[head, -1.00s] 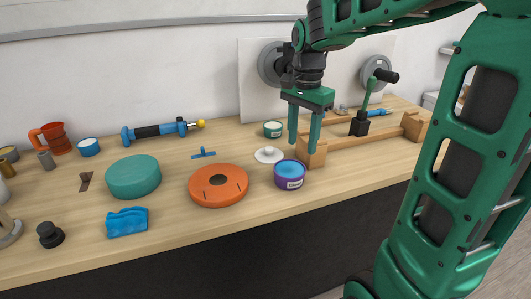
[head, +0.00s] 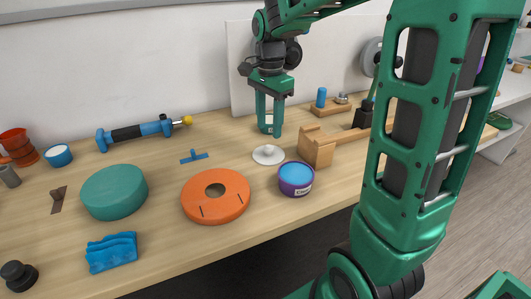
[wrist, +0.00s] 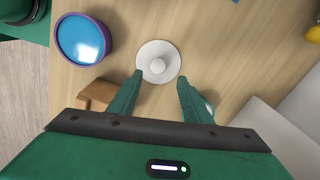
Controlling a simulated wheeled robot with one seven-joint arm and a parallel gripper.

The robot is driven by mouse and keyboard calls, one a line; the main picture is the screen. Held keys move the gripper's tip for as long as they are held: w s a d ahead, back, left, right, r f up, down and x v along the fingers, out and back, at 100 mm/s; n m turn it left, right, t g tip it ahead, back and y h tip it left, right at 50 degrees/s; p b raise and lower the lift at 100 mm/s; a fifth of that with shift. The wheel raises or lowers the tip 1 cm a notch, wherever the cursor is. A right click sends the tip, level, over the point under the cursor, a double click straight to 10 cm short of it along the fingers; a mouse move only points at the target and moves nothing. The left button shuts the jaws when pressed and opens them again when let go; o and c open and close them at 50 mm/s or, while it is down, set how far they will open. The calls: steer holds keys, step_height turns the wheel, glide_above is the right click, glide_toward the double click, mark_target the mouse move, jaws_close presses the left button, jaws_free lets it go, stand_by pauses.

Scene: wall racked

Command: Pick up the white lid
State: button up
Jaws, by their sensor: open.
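The white lid (head: 268,155) is a flat round disc with a small knob on top. It lies on the wooden worktop, left of the wooden block and behind the purple tub. My gripper (head: 268,130) points down above the bench, slightly behind the lid in the head view, with both fingers apart and nothing between them. In the wrist view the lid (wrist: 145,64) lies just beyond the fingertips of my gripper (wrist: 160,80), with its knob (wrist: 157,66) roughly in line with the gap.
A purple tub with blue top (head: 296,178) stands close to the lid. A wooden block (head: 316,150) is at its right, an orange disc (head: 216,195) at its left. A small blue T-shaped piece (head: 194,156) lies behind the disc. A pale tub is partly hidden behind my fingers.

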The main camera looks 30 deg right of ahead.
mark_target(269, 147)
steer(key=shift+s+a+f, duration=0.1)
steer(key=shift+f, duration=1.7)
steer(key=shift+s+f, duration=0.1)
steer(key=shift+f, duration=1.65)
steer(key=c, duration=1.1)
